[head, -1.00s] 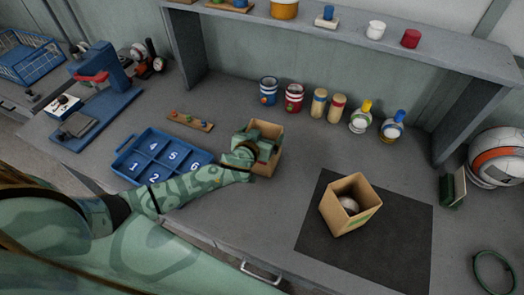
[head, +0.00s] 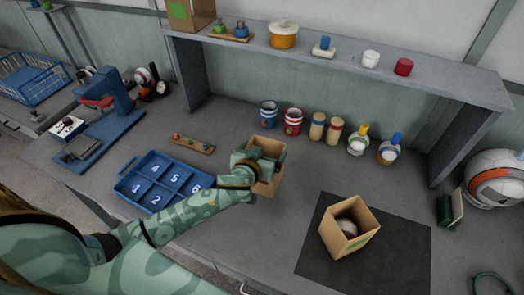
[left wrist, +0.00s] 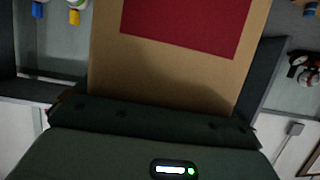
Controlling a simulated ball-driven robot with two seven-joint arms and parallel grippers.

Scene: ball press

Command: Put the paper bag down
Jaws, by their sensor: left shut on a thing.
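My left gripper (head: 258,163) is shut on a brown paper bag (head: 268,186) over the middle of the grey bench. In the left wrist view the bag (left wrist: 180,62) fills the space past the jaws and shows a dark red patch (left wrist: 188,20). My gripper hides much of the bag in the head view. I cannot tell whether its base touches the bench. A second open bag (head: 343,241) with a green patch stands on a black mat (head: 400,250) to the right and holds a ball (head: 346,226). My right gripper is not in view.
A blue numbered tray (head: 135,190) lies left of the held bag, with a pegged wooden strip (head: 192,145) behind it. Several tins and bottles line the back, including a red tin (head: 292,122). A shelf (head: 390,80) spans above. Bench is clear between bag and mat.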

